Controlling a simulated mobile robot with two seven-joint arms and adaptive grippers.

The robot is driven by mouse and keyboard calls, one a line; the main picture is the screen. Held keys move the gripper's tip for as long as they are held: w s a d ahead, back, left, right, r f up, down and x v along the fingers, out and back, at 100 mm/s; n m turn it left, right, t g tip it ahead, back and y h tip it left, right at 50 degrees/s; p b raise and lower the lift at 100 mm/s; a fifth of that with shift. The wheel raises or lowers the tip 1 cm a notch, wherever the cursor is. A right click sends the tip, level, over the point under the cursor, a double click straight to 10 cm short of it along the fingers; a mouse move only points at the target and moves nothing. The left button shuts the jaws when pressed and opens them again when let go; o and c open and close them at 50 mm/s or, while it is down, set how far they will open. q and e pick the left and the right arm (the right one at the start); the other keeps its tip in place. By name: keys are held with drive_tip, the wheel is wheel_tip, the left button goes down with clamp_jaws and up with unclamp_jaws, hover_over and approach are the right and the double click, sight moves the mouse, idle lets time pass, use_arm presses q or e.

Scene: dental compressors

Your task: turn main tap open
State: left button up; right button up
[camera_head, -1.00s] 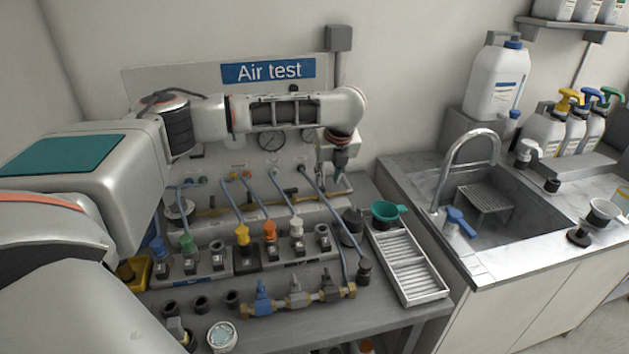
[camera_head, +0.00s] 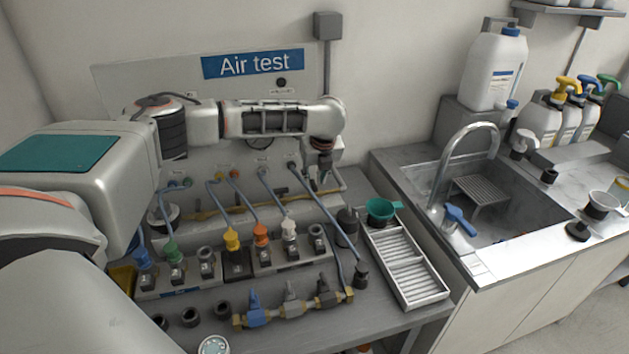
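The air test panel (camera_head: 120,85) stands at the back of the bench, with a brass pipe (camera_head: 205,213) along its foot. The pipe's right end is partly hidden near my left gripper, and I cannot make out a main tap for certain. My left gripper (camera_head: 324,181) points down in front of the panel's right end, just above that pipe end. It is small and dark, so its finger opening and any contact are unclear. My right gripper is not in view.
A row of coloured connectors (camera_head: 232,240) with hoses stands before the panel. A slotted white tray (camera_head: 418,280) and a green funnel (camera_head: 381,209) are at the bench's right. A sink (camera_head: 510,225) with a curved faucet (camera_head: 468,128) lies beyond. My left arm covers the panel's middle.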

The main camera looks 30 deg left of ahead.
use_arm(q)
drive_tip(key=shift+x, duration=0.8)
clamp_jaws()
